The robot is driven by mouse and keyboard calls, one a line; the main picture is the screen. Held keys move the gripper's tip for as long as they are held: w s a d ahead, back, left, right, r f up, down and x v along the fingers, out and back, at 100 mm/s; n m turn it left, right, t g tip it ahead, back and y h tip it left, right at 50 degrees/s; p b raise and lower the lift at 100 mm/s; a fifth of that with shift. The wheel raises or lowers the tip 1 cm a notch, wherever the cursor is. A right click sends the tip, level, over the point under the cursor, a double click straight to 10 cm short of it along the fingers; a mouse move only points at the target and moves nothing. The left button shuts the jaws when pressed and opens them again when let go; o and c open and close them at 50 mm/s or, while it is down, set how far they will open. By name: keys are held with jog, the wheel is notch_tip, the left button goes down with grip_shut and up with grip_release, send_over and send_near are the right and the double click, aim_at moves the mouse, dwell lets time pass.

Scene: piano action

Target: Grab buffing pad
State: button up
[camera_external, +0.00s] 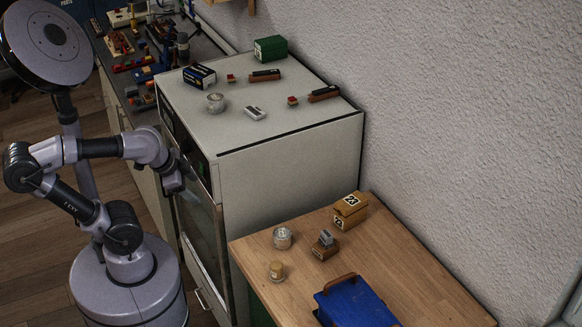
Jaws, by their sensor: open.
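I cannot tell for sure which object is the buffing pad. A small pale block (255,113) lies flat on the white cabinet top (235,128), near its front edge. A brown block with a grey piece on it (325,245) sits on the wooden table (400,247). My gripper (178,187) is at the left, beside the cabinet's front and below its top. It is open, small and dark in this view, and touches none of these objects. I see nothing held in it.
The cabinet top also holds a glass jar (216,103), a dark blue box (199,76), a green box (270,49) and red-and-black pieces. The table bears a jar (282,238), a tan cylinder (276,270), a cardboard box (350,211) and a blue case (355,304). A wall stands behind.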

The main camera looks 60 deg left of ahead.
jog(key=w+d+m+g+h+p, duration=0.1)
jog(key=w+d+h+p, duration=0.1)
jog(key=w+d, duration=0.5)
jog(key=m+g+h+p, duration=0.1)
jog(key=g+p, duration=0.1)
send_near(275, 264)
jog(key=b+x, duration=0.5)
jog(key=x, duration=0.1)
jog(key=shift+w+a+f, duration=0.1)
jog(key=shift+w, duration=0.15)
jog(key=b+x, duration=0.1)
jog(key=x, duration=0.1)
jog(key=b+x, duration=0.2)
jog(key=x, duration=0.1)
jog(key=shift+s+f, duration=0.2)
jog(key=shift+f, duration=0.2)
jog(key=shift+r+h, duration=0.2)
jog(key=shift+h, duration=0.1)
grip_shut()
